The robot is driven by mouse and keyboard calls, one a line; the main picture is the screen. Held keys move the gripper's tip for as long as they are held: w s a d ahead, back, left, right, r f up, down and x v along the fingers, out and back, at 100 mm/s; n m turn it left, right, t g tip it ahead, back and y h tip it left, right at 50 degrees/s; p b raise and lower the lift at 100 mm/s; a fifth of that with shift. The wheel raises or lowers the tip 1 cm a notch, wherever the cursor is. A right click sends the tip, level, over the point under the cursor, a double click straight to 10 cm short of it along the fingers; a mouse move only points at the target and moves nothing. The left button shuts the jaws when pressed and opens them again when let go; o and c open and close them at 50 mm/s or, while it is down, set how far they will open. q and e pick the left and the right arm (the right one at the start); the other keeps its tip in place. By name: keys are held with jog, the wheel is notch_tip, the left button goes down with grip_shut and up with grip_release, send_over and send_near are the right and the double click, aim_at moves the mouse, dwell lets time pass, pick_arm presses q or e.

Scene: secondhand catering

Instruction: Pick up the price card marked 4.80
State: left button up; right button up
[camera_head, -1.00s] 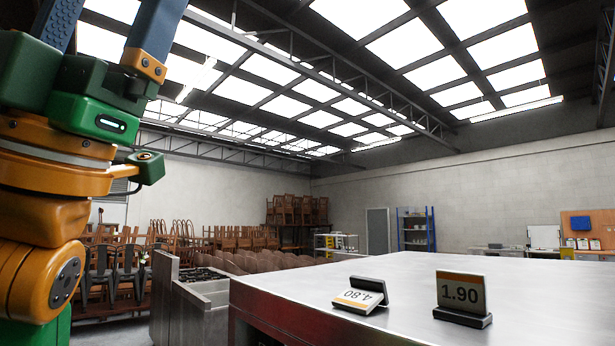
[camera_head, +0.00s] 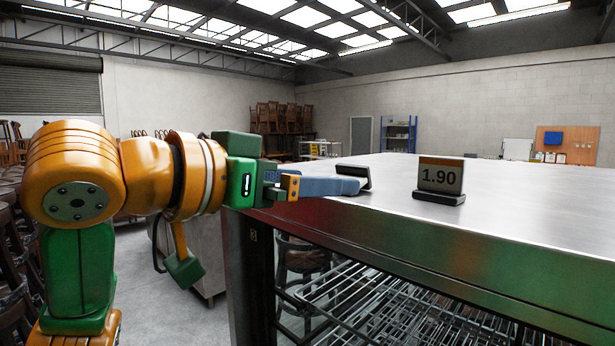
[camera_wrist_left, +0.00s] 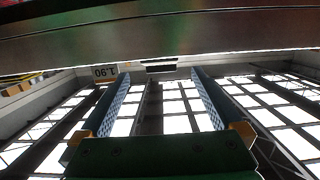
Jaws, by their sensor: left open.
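The price card marked 4.80 (camera_head: 354,172) is on the steel worktop near its left corner. In the head view only its dark holder shows; its printed face is hidden behind my finger. My left gripper (camera_head: 340,186) reaches in from the left, level with the worktop edge, its fingertips close to the card. The left wrist view shows the gripper (camera_wrist_left: 162,78) open, with a dark holder (camera_wrist_left: 160,68) seen between and beyond the two fingers, apart from them. The card marked 1.90 (camera_head: 440,175) stands upright to the right. My right gripper is not in view.
The steel worktop (camera_head: 520,222) is otherwise bare, with wire racks (camera_head: 390,305) below it. The card marked 1.90 also shows, upside down, in the left wrist view (camera_wrist_left: 105,72). Stacked chairs (camera_head: 285,118) and blue shelving (camera_head: 398,133) stand far behind.

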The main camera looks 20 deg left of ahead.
pick_arm(q)
jog(key=shift+w, duration=0.1)
jog(key=p+x, duration=0.3)
jog(key=x, duration=0.3)
jog(key=shift+r, duration=0.15)
jog(key=shift+w+d, duration=0.2)
jog(key=shift+w, duration=0.25)
jog(key=c, duration=1.4)
